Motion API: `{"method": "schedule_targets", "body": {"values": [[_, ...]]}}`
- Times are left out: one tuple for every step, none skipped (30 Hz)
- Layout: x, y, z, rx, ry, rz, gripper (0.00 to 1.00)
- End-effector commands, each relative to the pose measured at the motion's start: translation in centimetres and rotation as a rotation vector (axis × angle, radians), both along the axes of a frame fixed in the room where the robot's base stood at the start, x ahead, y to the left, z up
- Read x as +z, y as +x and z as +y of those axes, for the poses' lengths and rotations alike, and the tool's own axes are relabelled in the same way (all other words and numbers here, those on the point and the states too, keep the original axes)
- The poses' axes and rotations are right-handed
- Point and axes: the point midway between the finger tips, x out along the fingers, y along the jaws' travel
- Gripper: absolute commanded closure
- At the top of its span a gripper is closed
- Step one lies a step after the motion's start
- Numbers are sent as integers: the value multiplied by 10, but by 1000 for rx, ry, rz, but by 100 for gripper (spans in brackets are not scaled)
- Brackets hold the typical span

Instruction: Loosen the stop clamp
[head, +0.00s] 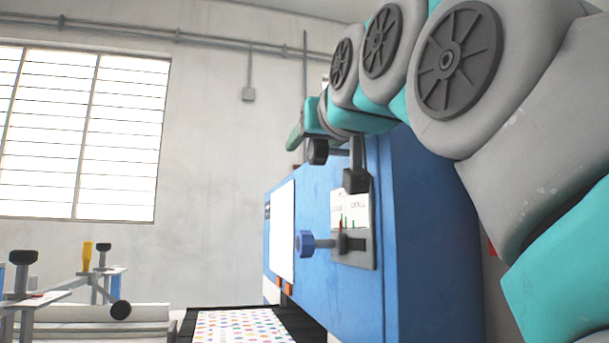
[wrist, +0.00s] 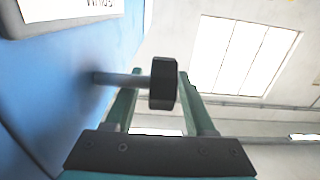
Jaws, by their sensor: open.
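A black knob (head: 316,152) on a grey shaft stands out from the blue machine face, close under my gripper (head: 299,132). I take it as the stop clamp's knob, but no label confirms this. In the wrist view the knob (wrist: 163,85) shows between the two green fingers of my gripper (wrist: 158,76). Its shaft crosses in front of the left finger. My gripper is open, with a gap visible between knob and right finger. A blue knob (head: 305,244) sticks out lower, from a slotted scale plate (head: 362,254) with red and green marks.
The blue machine (head: 425,260) fills the right, with a white panel (head: 282,230) on its face. A dotted sheet (head: 240,328) lies at its foot. A frame with black knobs and a yellow handle (head: 87,256) stands at lower left.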

Motion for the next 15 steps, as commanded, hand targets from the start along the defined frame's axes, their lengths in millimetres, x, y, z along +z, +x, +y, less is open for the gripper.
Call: {"method": "schedule_targets", "body": {"values": [[0, 1, 0, 0, 0, -1, 45], [0, 1, 0, 0, 0, -1, 45], [0, 1, 0, 0, 0, -1, 45], [0, 1, 0, 0, 0, -1, 45], [0, 1, 0, 0, 0, -1, 45], [0, 0, 0, 0, 0, -1, 45], [0, 0, 0, 0, 0, -1, 46], [0, 0, 0, 0, 0, -1, 50], [0, 0, 0, 0, 0, 0, 54], [0, 0, 0, 1, 0, 0, 57], [0, 0, 0, 1, 0, 0, 61], [0, 0, 0, 1, 0, 0, 65], [0, 1, 0, 1, 0, 0, 69], [0, 1, 0, 1, 0, 0, 72], [0, 1, 0, 1, 0, 0, 76]]}}
